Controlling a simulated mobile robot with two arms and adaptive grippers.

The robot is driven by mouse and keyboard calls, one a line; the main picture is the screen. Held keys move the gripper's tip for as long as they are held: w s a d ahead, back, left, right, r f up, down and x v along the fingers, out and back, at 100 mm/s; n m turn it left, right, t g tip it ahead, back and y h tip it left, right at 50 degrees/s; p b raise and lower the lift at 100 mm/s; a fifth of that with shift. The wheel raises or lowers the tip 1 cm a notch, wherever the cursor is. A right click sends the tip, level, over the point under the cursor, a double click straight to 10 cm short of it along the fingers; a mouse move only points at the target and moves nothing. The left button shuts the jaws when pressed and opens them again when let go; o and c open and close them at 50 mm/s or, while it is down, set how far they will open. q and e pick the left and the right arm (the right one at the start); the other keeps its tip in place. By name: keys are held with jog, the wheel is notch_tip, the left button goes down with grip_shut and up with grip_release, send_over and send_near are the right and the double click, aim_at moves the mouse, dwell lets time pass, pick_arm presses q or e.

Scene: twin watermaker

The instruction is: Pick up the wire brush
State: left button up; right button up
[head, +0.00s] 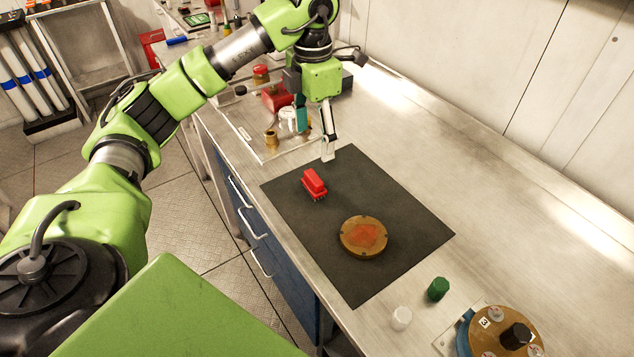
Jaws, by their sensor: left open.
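The wire brush, seen as a small red block with bristles along its lower edge (313,183), lies on the dark mat (400,205) near its left side. My left gripper (327,150) points down at the far edge of the mat, beyond the brush and slightly to its right. It is open and apart from the brush, with nothing seen between its fingers. My right gripper is not in view.
A round brass disc with a reddish patch (364,237) lies on the mat nearer than the brush. A green cap (438,289), a white cap (401,318) and a brass flange (505,335) are at the front right. Small bottles and fittings crowd behind the gripper. The right worktop is clear.

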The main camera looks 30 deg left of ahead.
aim_at(314, 176)
pick_arm(q)
notch_tip(314, 176, down, 8)
jog(key=shift+s+a+p, duration=0.1)
jog(key=shift+p, duration=0.65)
jog(key=shift+f+p, duration=0.4)
jog(key=shift+f, duration=0.1)
notch_tip(314, 176, down, 4)
jog(key=shift+r+p, duration=0.15)
jog(key=shift+p, duration=0.6)
jog(key=shift+f, duration=0.35)
jog(key=c, duration=1.3)
